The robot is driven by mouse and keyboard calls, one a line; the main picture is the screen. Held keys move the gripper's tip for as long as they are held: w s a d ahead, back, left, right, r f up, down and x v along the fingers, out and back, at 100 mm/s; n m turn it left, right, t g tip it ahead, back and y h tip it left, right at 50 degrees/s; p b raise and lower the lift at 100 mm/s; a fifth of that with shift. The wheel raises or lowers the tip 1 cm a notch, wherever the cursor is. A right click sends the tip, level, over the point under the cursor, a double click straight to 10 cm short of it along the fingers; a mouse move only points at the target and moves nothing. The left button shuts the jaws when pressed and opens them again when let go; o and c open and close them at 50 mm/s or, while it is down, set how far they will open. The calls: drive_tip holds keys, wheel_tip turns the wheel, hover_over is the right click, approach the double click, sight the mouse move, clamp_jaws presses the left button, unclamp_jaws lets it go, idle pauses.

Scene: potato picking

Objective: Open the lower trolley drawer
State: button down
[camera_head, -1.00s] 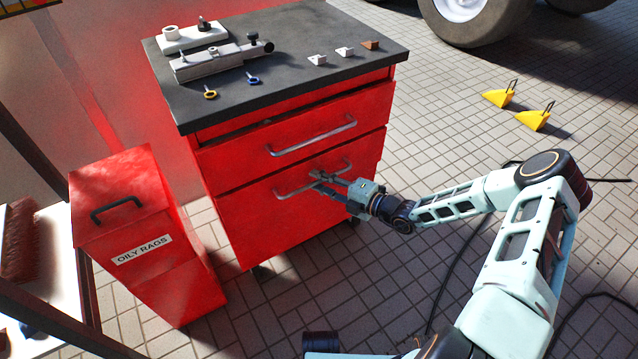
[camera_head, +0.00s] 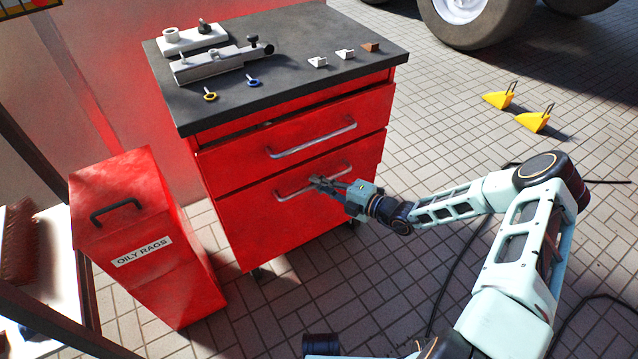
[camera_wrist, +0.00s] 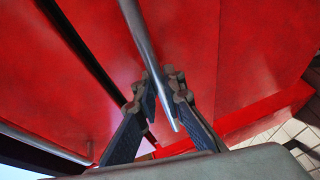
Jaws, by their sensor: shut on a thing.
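The red trolley (camera_head: 232,133) has a dark top and two visible drawer fronts with grey bar handles. The lower drawer (camera_head: 250,228) looks closed, with its front close to the trolley body. My gripper (camera_head: 318,184) is at the lower drawer's handle (camera_head: 291,193), reaching from the right, its fingers closed around the bar near the middle. In the wrist view, the handle (camera_wrist: 143,40) runs between the two dark fingers of my gripper (camera_wrist: 157,98). The upper drawer (camera_head: 225,163) is above, with a dark gap over its front.
A red oily rags bin (camera_head: 150,282) stands left of the trolley. Tools and small parts, including a grey clamp-like device (camera_head: 215,64), lie on the trolley top. Yellow wheel chocks (camera_head: 533,122) and a wheel (camera_head: 470,20) are at the back right. Tiled floor before the trolley is mostly clear.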

drive_tip(key=s+d+p, duration=0.3)
drive_tip(key=s+d, duration=0.5)
drive_tip(key=s, duration=0.4)
drive_tip(key=s+d+p, duration=0.2)
drive_tip(key=s+d, duration=0.6)
drive_tip(key=s, duration=0.4)
drive_tip(key=shift+s+p, duration=0.15)
drive_tip(key=shift+p, duration=0.25)
drive_tip(key=shift+d, duration=0.1)
drive_tip(key=c, duration=2)
unclamp_jaws()
drive_tip(key=shift+d, duration=0.15)
drive_tip(key=v, duration=0.7)
drive_tip(key=shift+d+r, duration=0.1)
